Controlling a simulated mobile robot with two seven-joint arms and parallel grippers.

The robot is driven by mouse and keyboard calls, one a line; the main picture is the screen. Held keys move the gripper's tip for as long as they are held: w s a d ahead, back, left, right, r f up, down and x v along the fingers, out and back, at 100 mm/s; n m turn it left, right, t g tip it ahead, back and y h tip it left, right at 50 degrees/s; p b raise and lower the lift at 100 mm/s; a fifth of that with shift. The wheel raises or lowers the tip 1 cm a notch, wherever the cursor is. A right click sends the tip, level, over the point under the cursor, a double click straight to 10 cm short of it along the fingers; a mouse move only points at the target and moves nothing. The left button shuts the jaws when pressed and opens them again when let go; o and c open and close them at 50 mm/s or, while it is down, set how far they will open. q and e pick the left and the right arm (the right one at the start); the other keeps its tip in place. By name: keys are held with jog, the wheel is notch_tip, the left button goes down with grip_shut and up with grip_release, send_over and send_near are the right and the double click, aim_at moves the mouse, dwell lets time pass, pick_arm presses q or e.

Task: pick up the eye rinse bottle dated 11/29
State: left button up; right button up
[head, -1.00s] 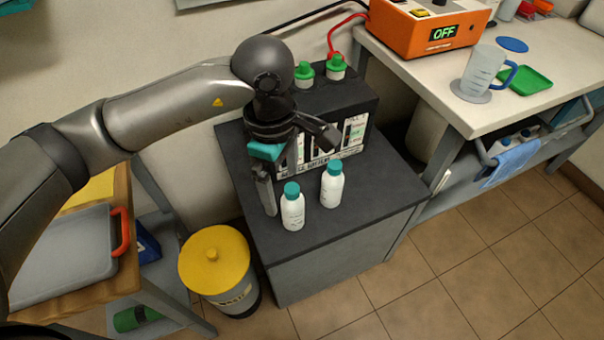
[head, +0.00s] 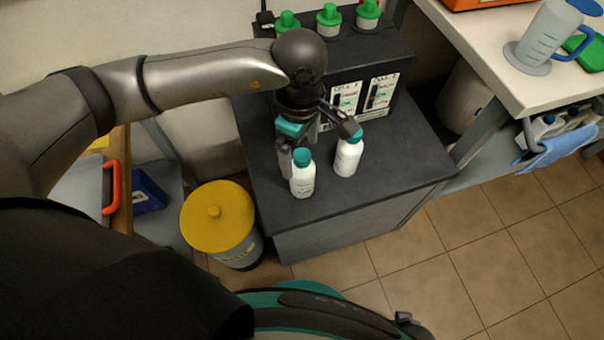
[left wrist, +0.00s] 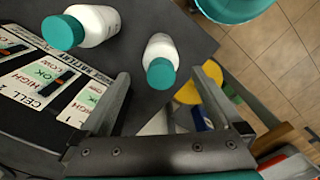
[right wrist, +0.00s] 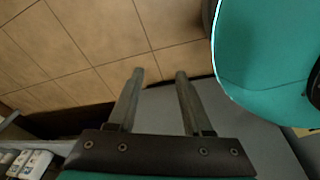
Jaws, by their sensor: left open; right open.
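Two white eye rinse bottles with teal caps stand upright on the dark cabinet top. The left bottle (head: 302,178) and the right bottle (head: 347,158) are side by side; their date print is too small to read. My left gripper (head: 318,143) is open just behind them, its fingers pointing down. In the left wrist view, one bottle (left wrist: 160,57) stands just beyond and between the open fingers, and the other bottle (left wrist: 97,24) is off to the left. Neither is held. My right gripper (right wrist: 158,85) is open and empty, away from the bottles, with floor tiles ahead of it.
A black battery (head: 370,65) with green caps stands behind the bottles on the cabinet (head: 400,185). A yellow-lidded bin (head: 217,218) is on the floor at left. A white bench (head: 470,45) with a jug (head: 545,40) is at right.

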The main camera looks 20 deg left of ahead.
aim_at(302, 173)
pick_arm(q)
jog(key=shift+s+d+f+b, duration=0.1)
jog(key=shift+f+b, duration=0.25)
jog(key=shift+f, duration=0.7)
jog(key=shift+s+d+f+b, duration=0.1)
jog(key=shift+f+b, duration=0.25)
jog(key=shift+f, duration=0.7)
jog(key=shift+w+f, duration=0.1)
jog(key=shift+f, duration=0.65)
pick_arm(e)
jog(key=w, duration=0.1)
jog(key=w+a+r, duration=0.1)
jog(key=w+a, duration=0.1)
jog(key=shift+w+a+r, duration=0.15)
jog(key=shift+a+r, duration=0.1)
jog(key=shift+r, duration=0.1)
pick_arm(q)
grip_shut()
